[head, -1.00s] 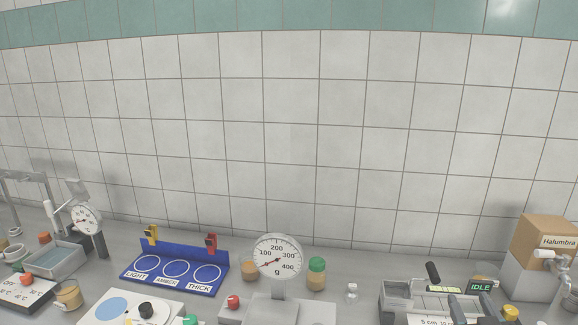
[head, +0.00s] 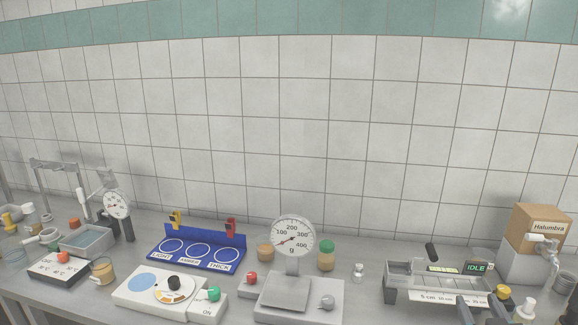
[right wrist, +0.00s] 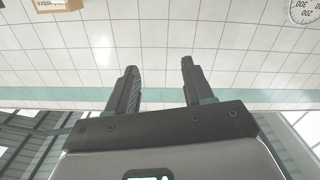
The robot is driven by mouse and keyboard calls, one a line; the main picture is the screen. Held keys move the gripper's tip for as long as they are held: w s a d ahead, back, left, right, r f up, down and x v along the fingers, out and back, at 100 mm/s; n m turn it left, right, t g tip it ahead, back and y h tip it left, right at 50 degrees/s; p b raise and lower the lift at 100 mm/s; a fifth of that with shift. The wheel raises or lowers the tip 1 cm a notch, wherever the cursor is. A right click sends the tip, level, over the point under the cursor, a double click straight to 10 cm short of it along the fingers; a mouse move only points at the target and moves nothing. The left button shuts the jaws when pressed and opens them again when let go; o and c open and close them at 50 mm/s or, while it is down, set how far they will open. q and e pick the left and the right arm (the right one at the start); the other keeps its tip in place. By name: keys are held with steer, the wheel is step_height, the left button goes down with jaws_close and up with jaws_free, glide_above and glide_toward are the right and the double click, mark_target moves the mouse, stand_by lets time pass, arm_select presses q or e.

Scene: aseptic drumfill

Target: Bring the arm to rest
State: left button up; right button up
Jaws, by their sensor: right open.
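My right gripper (head: 482,307) shows at the bottom right of the head view, in front of the grey machine with the IDLE display (head: 476,267). In the right wrist view its two fingers (right wrist: 157,88) are apart with nothing between them, and the tiled wall lies beyond. My left gripper is not in view.
A dial scale (head: 293,237) stands mid-bench. Left of it are a blue rack (head: 196,246) with LIGHT, AMBER and THICK rings and a white hotplate-like unit (head: 140,283). A Halumbra box (head: 541,228) with a tap stands at the right.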

steer(key=s+a+f+g+y+b, duration=0.1)
steer(key=a+f+g+y+b, duration=0.3)
steer(key=f, duration=0.7)
steer(key=s+a+f+m+g, duration=0.15)
steer(key=a+f, duration=0.35)
steer(key=f, duration=0.6)
steer(key=s+a+f+n+g+y+b, duration=0.1)
steer(key=s+a+f+g+y+b, duration=0.3)
steer(key=f, duration=0.7)
steer(key=s+a+f+m+g+b, duration=0.1)
steer(key=s+a+f+g, duration=0.6)
steer(key=s+a+f, duration=0.4)
steer(key=s+f, duration=0.4)
steer(key=shift+a+f, duration=0.35)
steer(key=shift+a, duration=0.05)
